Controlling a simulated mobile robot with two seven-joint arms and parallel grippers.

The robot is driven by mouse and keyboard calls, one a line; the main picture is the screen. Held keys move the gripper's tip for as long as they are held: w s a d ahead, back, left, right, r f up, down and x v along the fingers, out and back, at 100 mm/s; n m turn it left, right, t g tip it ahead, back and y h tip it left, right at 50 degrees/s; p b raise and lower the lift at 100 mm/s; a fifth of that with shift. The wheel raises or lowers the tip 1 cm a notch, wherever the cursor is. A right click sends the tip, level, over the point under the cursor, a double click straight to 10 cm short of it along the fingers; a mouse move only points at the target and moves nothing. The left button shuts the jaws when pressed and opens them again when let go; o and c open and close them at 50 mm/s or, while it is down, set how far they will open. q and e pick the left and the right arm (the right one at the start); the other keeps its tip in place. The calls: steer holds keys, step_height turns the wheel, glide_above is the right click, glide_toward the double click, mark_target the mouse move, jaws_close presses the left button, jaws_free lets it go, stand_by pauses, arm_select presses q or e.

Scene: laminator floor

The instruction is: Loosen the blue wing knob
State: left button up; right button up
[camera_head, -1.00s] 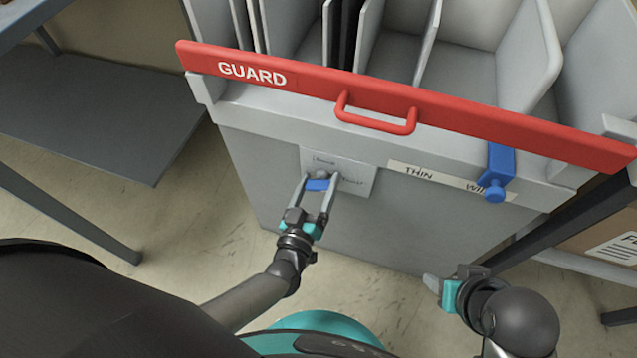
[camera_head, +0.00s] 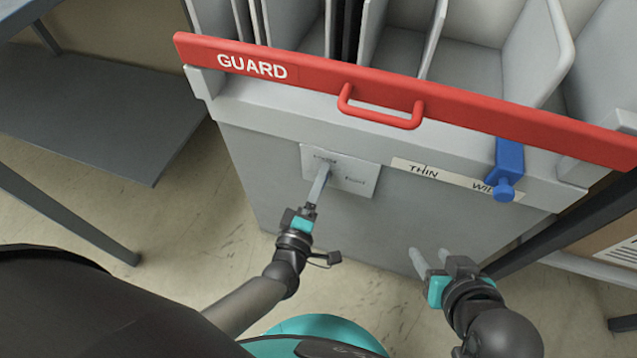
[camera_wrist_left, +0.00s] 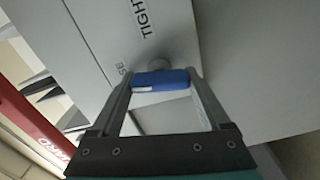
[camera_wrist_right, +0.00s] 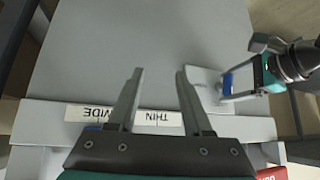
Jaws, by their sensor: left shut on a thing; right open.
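The blue wing knob (camera_wrist_left: 160,79) sits on a grey shaft on a label plate (camera_head: 358,176) on the cabinet front. In the left wrist view my left gripper (camera_wrist_left: 158,84) has one finger at each end of the knob and is shut on it. In the head view my left gripper (camera_head: 320,180) is seen edge-on and hides the knob; the knob also shows in the right wrist view (camera_wrist_right: 227,83). My right gripper (camera_head: 428,256) is open and empty in front of the cabinet, to the right of the plate.
A red GUARD bar (camera_head: 460,106) with a red handle (camera_head: 380,118) runs across the cabinet top. A blue slider (camera_head: 508,163) stands by the THIN/WIDE strip (camera_head: 428,173). A grey shelf (camera_head: 100,120) is at the left. Dark frame bars stand at the right.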

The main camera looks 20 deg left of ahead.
arm_select(q)
steer(key=shift+f+n, duration=0.15)
steer(key=shift+n, duration=1.05)
arm_select(e)
steer(key=shift+w+a+t+y, duration=0.3)
steer(key=shift+w+a+t, duration=0.2)
steer(key=shift+a, duration=0.25)
arm_select(q)
steer(key=o, duration=1.2)
steer(key=s+p, duration=0.1)
steer(key=s, duration=0.4)
steer(key=s+p, duration=0.1)
steer(key=s, duration=0.4)
steer(key=s+p, duration=0.1)
steer(key=s, duration=0.4)
steer(key=shift+s+a, duration=0.2)
steer(key=shift+a, duration=0.05)
arm_select(e)
steer(key=s+d+g+h, duration=0.2)
steer(key=s+d+g, duration=0.2)
steer(key=d, duration=0.1)
steer(key=shift+s+d+f+m+g, duration=0.2)
steer(key=shift+s+f+m+g, duration=0.1)
steer(key=shift+f, duration=0.15)
